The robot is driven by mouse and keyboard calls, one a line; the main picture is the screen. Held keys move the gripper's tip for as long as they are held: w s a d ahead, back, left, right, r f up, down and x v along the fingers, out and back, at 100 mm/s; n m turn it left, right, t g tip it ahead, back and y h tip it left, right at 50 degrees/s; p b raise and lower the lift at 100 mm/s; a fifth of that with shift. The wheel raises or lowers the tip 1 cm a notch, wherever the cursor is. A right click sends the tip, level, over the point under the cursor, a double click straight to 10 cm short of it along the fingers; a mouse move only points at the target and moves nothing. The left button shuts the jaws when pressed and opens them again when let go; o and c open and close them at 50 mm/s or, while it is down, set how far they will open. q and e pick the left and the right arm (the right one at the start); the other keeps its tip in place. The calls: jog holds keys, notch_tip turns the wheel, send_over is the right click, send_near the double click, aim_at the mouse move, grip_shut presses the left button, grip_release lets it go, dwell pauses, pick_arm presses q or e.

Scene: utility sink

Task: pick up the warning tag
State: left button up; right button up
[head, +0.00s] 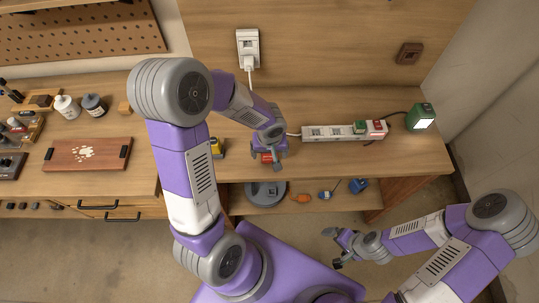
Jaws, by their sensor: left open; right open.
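My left gripper (277,157) is open, low over the workbench near its front edge, fingers pointing down. A small red item (266,158) shows right at its fingers, partly covered by them. It may be the warning tag, but it is too small to read, and I cannot tell whether the fingers touch it. My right gripper (331,248) is open and empty, out in front of the bench and well away from the red item.
A power strip (330,132) with red and green pieces lies right of the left gripper, beside a green lamp box (420,117). A yellow item (217,148) is partly behind my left arm. A lower shelf (238,202) holds a grey round object (265,193) and small tools.

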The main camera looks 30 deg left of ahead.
pick_arm(q)
jog(key=c, duration=1.1)
notch_tip(320, 180, up, 10)
jog(key=shift+r+p, duration=0.1)
jog(key=shift+p, duration=1.05)
